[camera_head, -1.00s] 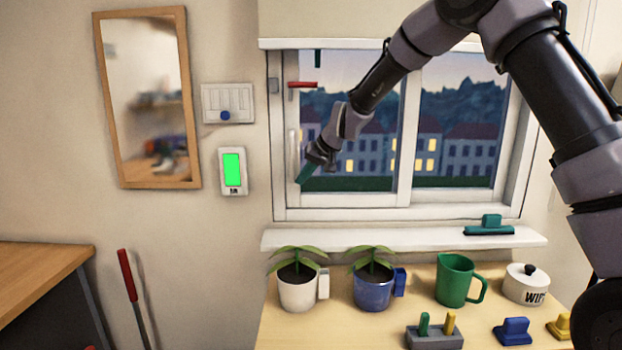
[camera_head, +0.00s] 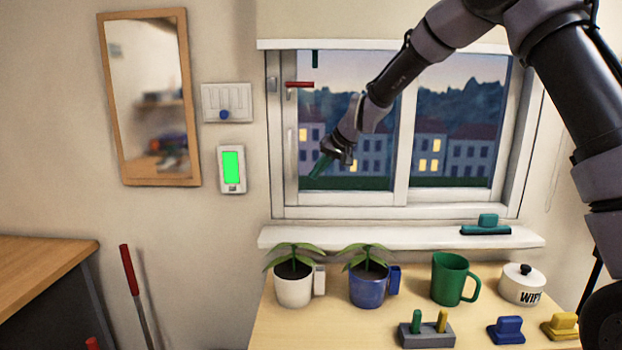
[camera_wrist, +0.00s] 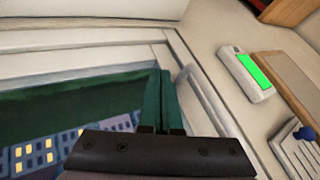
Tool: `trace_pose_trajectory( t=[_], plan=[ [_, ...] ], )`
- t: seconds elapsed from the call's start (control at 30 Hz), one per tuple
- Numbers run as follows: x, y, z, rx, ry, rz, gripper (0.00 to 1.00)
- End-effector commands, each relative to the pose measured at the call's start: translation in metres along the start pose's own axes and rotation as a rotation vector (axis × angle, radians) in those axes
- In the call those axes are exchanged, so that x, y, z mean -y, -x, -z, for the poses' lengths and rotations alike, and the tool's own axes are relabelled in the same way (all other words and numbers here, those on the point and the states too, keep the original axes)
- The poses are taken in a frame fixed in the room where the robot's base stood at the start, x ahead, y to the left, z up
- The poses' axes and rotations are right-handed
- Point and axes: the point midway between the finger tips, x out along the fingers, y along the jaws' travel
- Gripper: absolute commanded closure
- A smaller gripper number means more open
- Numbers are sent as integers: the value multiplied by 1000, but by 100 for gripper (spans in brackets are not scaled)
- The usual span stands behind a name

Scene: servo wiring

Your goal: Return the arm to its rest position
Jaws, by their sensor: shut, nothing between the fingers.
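My gripper (camera_head: 318,168) is in front of the left window pane, low and near the frame's left side. Its green fingers are shut together with nothing between them. In the wrist view the shut fingers (camera_wrist: 160,95) point toward the lower corner of the window frame. My arm reaches in from the upper right across the window (camera_head: 450,130). Whether the fingertips touch the frame cannot be told.
A white sill (camera_head: 400,237) holds a teal squeegee (camera_head: 486,227). Below it, the table (camera_head: 290,330) carries two potted plants, a green mug (camera_head: 452,280) and a white lidded pot (camera_head: 522,286). A green-lit panel (camera_head: 232,169) and mirror (camera_head: 150,100) hang left.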

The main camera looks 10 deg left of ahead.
Motion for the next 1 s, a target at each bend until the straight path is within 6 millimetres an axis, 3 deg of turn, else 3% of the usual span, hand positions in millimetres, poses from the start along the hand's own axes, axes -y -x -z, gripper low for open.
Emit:
trace_pose_trajectory(
  t=[0.2,0.47,0.57,0.67,0.77,1.0],
  plan=[
    [-4,42,2,-5,-3,-5,100],
    [-5,70,2,-5,-4,-8,100],
    [-12,94,2,-16,-14,-24,100],
    [-26,140,-1,-37,-35,-60,100],
    [-45,197,-13,-65,-73,-109,100],
    [-89,320,-73,-130,-197,-231,100]
  ],
)
